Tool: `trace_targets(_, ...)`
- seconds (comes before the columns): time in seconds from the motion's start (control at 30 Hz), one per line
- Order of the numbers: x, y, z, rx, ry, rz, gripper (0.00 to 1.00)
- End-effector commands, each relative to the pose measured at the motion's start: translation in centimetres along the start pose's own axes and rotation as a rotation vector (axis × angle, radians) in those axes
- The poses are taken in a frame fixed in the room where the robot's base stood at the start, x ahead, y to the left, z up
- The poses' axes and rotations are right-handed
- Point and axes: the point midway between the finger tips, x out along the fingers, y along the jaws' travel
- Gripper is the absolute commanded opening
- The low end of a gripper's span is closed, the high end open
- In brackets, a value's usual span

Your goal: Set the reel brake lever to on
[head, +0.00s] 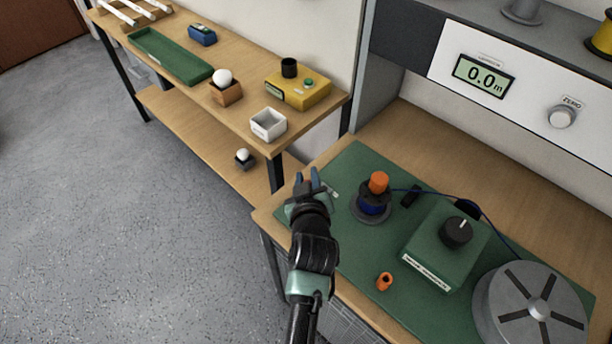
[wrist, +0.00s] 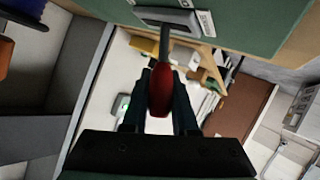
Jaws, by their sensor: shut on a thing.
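The reel brake lever shows in the wrist view as a red grip (wrist: 160,92) on a thin grey rod, rising from a grey base (wrist: 168,16) on the green mat. A small white label (wrist: 206,23) sits beside the base; its text is too small to read. My gripper (wrist: 159,105) is shut on the red grip, one finger on each side. In the head view my gripper (head: 307,182) is at the left edge of the green mat (head: 352,240). There the lever is mostly hidden behind it, and I cannot tell which marked position it is in.
On the mat stand a blue spool with an orange top (head: 374,197), a green box with a black knob (head: 445,247), an orange piece (head: 384,281) and a grey reel (head: 531,309). The display (head: 484,79) reads 0.0 m. A wooden shelf table (head: 240,118) stands left.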

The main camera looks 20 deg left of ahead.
Motion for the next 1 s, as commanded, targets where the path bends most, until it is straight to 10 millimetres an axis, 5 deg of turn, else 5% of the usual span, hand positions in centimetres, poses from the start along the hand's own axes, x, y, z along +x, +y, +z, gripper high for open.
trace_targets(1.0, 3.4, 3.1, 0.9, 0.527, -0.452, -0.426, 0.0)
